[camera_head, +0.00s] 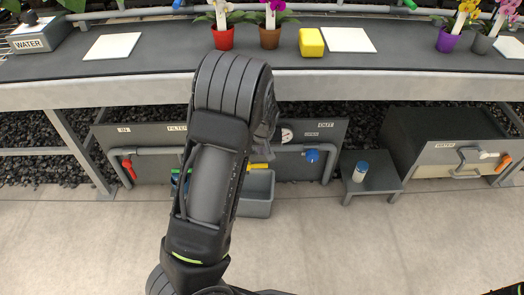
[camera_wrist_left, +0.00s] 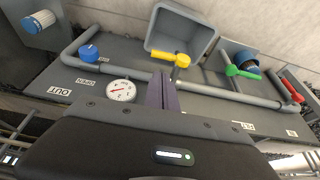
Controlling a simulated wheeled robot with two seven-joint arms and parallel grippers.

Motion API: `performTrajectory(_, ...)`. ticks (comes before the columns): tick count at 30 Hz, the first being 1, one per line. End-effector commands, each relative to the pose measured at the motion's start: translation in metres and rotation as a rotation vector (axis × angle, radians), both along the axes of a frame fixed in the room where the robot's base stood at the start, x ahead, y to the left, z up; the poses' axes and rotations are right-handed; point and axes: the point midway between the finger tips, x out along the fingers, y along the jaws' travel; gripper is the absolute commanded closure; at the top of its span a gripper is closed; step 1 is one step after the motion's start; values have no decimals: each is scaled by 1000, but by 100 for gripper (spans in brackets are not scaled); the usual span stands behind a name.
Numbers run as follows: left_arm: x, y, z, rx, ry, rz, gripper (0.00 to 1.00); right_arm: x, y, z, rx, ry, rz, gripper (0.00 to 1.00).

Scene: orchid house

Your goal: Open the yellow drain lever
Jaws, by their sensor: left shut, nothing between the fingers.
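The yellow drain lever (camera_wrist_left: 170,57) sits on a grey pipe stub above a grey bin in the left wrist view. In the head view only its end (camera_head: 258,166) shows beside my left arm. My left gripper (camera_wrist_left: 161,80) is shut and empty, its fingertips just below the lever in the wrist picture; I cannot tell whether they touch it. In the head view the fingers are hidden behind my own arm.
The grey bin (camera_wrist_left: 151,38) lies under the lever. A green lever (camera_wrist_left: 240,71), red lever (camera_wrist_left: 291,91), blue knob (camera_wrist_left: 89,53) and pressure gauge (camera_wrist_left: 121,91) are nearby. The bench (camera_head: 360,72) with potted orchids overhangs the panel. A small stool (camera_head: 382,181) stands right.

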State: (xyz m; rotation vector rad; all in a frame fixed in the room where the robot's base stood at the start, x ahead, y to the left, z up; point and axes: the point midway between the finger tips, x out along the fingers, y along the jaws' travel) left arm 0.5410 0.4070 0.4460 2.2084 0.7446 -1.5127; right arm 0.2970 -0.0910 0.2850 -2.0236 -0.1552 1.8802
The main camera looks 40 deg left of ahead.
Motion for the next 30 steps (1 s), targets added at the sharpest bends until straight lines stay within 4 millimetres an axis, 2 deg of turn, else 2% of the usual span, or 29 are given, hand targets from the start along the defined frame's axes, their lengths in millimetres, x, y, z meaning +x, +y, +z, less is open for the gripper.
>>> performTrajectory(1,2,3,-13,1,2,2,100,1,0,-9,-1,-2,-2,100)
performTrajectory(6,12,10,-46,1,1,2,100,4,0,-26,-3,-10,-7,100)
performTrajectory(15,24,19,-96,-1,1,0,100,8,0,-52,-5,-22,-12,100)
performTrajectory(21,27,21,-108,1,-1,0,100,10,0,-57,-5,-25,-14,100)
performTrajectory(30,27,21,-108,1,-1,0,100,10,1,-57,-6,-26,-14,100)
